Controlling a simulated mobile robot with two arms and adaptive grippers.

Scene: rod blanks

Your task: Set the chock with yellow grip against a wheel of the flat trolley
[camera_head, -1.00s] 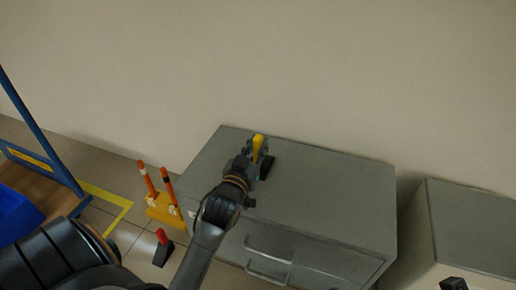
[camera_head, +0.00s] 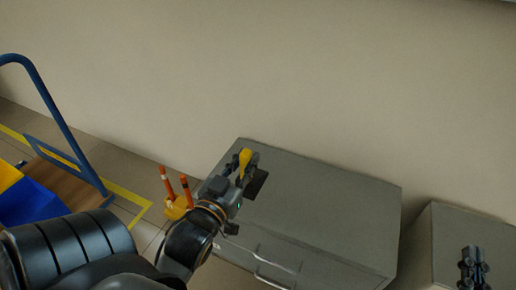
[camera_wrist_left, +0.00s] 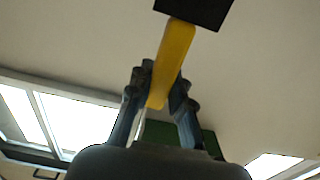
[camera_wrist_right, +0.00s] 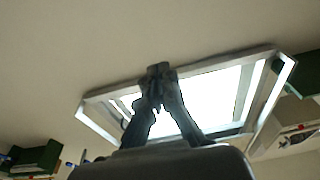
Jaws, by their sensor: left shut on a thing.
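My left gripper (camera_head: 240,172) is shut on the yellow grip (camera_head: 245,159) of a chock. The chock's black block (camera_head: 256,183) shows beside the fingers, over the left part of a grey cabinet top; whether it touches the top I cannot tell. In the left wrist view the yellow grip (camera_wrist_left: 174,60) sits between the fingers, with the black block (camera_wrist_left: 195,10) beyond. The flat trolley (camera_head: 70,185), with blue handle and brown deck, is at the left edge; I make out no wheel clearly. My right gripper (camera_head: 474,262) is at the lower right, empty, its fingertips together (camera_wrist_right: 158,72).
The grey drawer cabinet (camera_head: 330,205) stands against the wall, another grey cabinet (camera_head: 440,225) to its right. A yellow stand with orange posts (camera_head: 176,208) is left of the cabinet. A blue crate (camera_head: 35,203) is on the trolley. Yellow tape (camera_head: 130,195) marks the floor.

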